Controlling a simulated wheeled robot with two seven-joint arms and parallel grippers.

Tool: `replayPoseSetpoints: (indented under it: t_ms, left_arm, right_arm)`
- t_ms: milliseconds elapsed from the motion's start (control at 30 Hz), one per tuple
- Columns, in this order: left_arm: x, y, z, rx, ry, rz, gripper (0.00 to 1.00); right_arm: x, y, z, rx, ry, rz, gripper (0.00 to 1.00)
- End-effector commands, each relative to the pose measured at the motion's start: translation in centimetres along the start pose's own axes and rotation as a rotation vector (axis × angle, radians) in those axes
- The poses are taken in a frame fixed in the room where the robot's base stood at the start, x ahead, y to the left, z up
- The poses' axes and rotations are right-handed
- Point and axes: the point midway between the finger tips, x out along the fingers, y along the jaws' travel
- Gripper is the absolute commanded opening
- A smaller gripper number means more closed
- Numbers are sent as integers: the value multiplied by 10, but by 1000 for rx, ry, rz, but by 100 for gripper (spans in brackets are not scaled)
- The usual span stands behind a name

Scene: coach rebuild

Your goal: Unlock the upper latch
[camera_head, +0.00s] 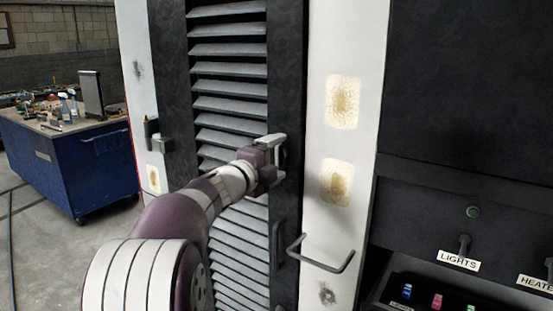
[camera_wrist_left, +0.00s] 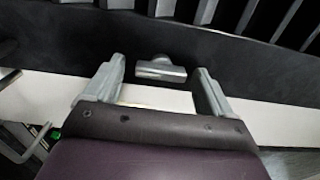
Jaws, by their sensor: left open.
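The upper latch (camera_wrist_left: 160,68) is a small grey T-shaped piece on the dark door frame. In the wrist view it lies between and slightly beyond my left gripper's fingertips, apart from both. In the head view I cannot make it out clearly behind the gripper. My left gripper (camera_head: 278,160) is open at the right edge of the louvred door (camera_head: 232,50). Its two fingers (camera_wrist_left: 160,78) also show in the wrist view, with nothing held between them. My right gripper is in neither view.
A dark vertical handle (camera_head: 278,242) sits lower on the door frame. A grey bar handle (camera_head: 322,264) sticks out from the white post (camera_head: 345,55). A dark panel with a LIGHTS switch (camera_head: 464,246) stands right. A blue workbench (camera_head: 85,165) stands back left, with open floor before it.

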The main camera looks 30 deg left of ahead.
Motion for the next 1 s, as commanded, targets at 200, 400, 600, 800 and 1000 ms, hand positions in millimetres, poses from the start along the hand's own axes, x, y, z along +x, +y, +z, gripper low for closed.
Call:
replayPoseSetpoints:
  t_ms: [200,400,600,800,1000]
  left_arm:
    - [-51,2,1,2,-6,-2,84]
    - [-101,1,0,2,-4,-1,84]
    - [-122,1,0,0,-1,0,84]
    - [-122,0,0,0,0,0,84]
    - [-122,0,0,0,0,0,84]
  right_arm:
    - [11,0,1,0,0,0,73]
    - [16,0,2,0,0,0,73]
    - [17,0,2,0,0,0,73]
    - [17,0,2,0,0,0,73]
    - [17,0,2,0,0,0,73]
